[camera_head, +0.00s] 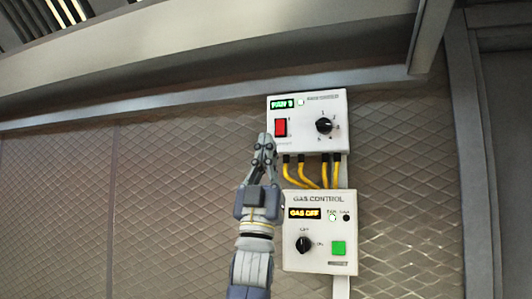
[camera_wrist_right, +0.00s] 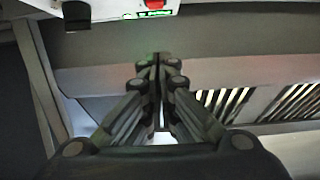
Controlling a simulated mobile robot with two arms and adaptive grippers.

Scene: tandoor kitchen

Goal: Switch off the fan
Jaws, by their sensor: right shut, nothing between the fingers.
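The fan control box (camera_head: 306,141) is a white unit on the tiled wall in the head view. It has a lit green display (camera_head: 282,104), a red rocker switch (camera_head: 280,128) and a black dial (camera_head: 324,125). My right gripper (camera_head: 265,137) is shut and empty, pointing up just left of the red switch; whether it touches the box I cannot tell. In the right wrist view the shut fingers (camera_wrist_right: 157,58) show in the middle, with the box's edge, part of the red switch (camera_wrist_right: 154,4) and the black dial (camera_wrist_right: 76,15) at the top. My left gripper is out of view.
A gas control box (camera_head: 320,250) hangs just below, with a "GAS OFF" display, a black knob (camera_head: 303,245) and a green button (camera_head: 338,248). Yellow cables (camera_head: 308,172) join the boxes. A metal hood (camera_head: 210,50) runs above. The wall to the left is clear.

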